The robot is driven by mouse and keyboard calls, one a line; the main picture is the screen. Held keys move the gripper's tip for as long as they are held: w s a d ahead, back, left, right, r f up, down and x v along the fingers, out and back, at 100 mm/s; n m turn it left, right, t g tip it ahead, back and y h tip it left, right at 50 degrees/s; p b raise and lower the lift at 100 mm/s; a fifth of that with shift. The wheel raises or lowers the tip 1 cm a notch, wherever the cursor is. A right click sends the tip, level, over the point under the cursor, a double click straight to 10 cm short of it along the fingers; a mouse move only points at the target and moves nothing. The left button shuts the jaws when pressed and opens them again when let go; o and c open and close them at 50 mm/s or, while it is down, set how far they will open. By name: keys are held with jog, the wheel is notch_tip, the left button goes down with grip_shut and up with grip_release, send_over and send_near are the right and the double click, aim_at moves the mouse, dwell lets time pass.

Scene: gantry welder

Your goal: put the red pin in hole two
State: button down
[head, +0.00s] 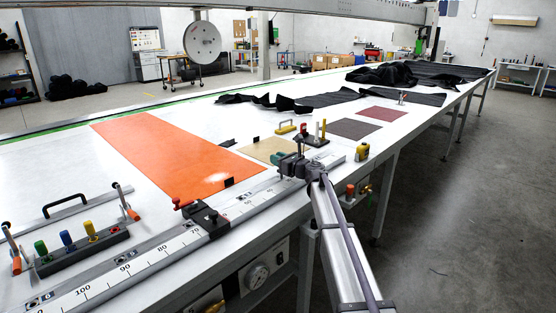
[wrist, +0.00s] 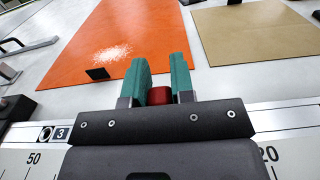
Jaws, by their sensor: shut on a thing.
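My gripper (head: 298,152) is over the far part of the white ruler rail in the head view. In the wrist view its two teal fingers (wrist: 159,68) are shut on the red pin (wrist: 159,96), of which only a red end shows between them. The pin's lower part is hidden, and I cannot make the pin out in the head view. The ruler rail (head: 148,257) has small plates with round holes along it. In the wrist view a hole (wrist: 45,134) marked 3 is left of the gripper. I cannot read a hole marked two.
A dark block (head: 80,250) with green, blue and yellow pins stands at the near left. A dark clamp with a red knob (head: 203,216) sits on the rail. An orange sheet (head: 170,150) and a tan sheet (head: 268,150) lie beyond. A small stand (head: 314,141) is just behind my gripper.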

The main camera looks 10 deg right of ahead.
jog(key=shift+f+b, duration=0.85)
jog(key=shift+f, duration=0.05)
jog(key=c, duration=0.9)
grip_release()
